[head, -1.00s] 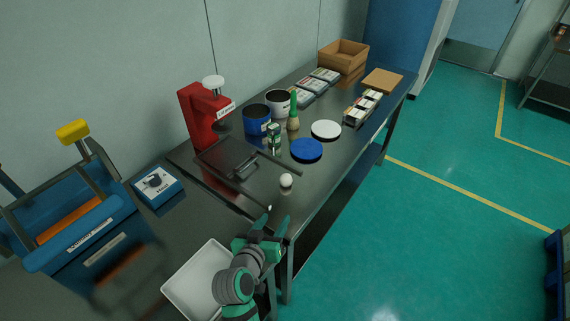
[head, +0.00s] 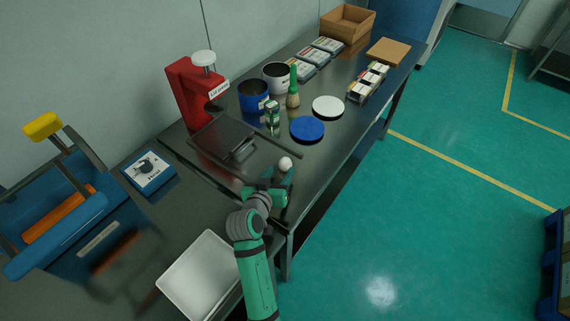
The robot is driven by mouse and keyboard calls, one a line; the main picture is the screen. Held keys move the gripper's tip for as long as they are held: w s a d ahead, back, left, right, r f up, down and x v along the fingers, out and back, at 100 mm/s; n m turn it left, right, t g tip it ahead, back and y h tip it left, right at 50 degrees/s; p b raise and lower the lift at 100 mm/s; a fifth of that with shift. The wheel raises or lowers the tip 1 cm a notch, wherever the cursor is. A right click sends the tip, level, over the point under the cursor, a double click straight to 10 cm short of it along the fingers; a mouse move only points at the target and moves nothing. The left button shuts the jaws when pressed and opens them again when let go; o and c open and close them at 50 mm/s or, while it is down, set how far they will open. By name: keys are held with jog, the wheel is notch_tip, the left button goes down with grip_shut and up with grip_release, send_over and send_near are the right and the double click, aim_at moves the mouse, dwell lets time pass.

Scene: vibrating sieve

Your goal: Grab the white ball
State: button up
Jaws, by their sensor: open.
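The white ball (head: 285,164) rests on the dark table near its front edge, right of the black tray-like plate (head: 232,141). My gripper (head: 281,176) is just in front of the ball, with its fingers pointing at it. The fingers are apart and hold nothing that I can see. I cannot tell whether the fingertips reach around the ball's sides, as the hand partly covers that spot.
A blue lid (head: 307,130) and a white lid (head: 328,106) lie beyond the ball. A red press (head: 193,95), a blue pot (head: 252,97) and a brush (head: 293,92) stand behind. A white bin (head: 198,277) is left of my arm.

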aim_at(283, 166)
jog(key=shift+x, duration=2.2)
jog(key=shift+w+r, duration=0.15)
jog(key=c, duration=0.8)
jog(key=shift+c, duration=0.2)
jog(key=shift+r, duration=0.1)
